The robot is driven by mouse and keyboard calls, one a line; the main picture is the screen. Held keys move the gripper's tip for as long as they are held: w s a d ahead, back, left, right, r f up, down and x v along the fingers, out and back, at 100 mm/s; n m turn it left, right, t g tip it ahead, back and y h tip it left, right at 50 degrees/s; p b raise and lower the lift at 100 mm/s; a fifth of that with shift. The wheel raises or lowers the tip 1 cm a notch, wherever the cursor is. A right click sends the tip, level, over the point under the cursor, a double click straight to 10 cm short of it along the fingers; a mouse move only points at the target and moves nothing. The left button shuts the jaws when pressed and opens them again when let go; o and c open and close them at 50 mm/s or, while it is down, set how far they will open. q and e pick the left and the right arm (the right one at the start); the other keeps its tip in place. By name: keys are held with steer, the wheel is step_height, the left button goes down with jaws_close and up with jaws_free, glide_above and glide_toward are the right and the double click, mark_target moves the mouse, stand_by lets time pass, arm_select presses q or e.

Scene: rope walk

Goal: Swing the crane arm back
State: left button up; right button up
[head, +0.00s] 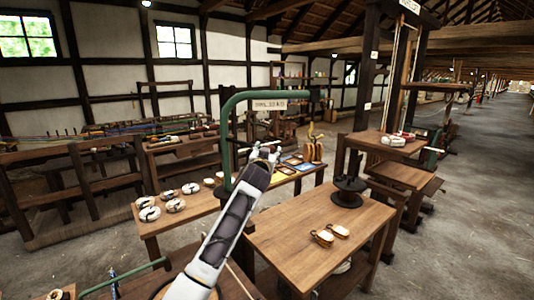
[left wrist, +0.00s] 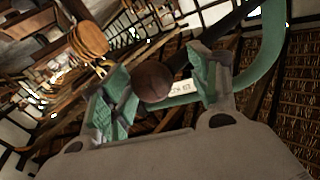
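The crane arm is a green bent tube (head: 229,130) that rises in the middle of the head view and turns right along its top, with a white label (head: 269,104) there. The tube also shows at the right of the left wrist view (left wrist: 272,50), with its label (left wrist: 180,88). My left gripper (head: 264,152) is just right of the upright tube and below the top bar. In the left wrist view its green-padded fingers (left wrist: 163,88) stand apart. A round brown knob (left wrist: 153,81) appears between them; I cannot tell whether they touch it. My right gripper is not in view.
A wooden table (head: 290,225) with a dark spool (head: 348,190) and two small wood-and-white blocks (head: 322,237) is at right. A bench (head: 152,228) with several white coils is at left. A dark post (head: 366,90) stands behind. Open floor (head: 475,220) is at far right.

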arm_select(q)
steer(key=s+a, duration=0.1)
steer(key=s, duration=1.1)
stand_by(0.8)
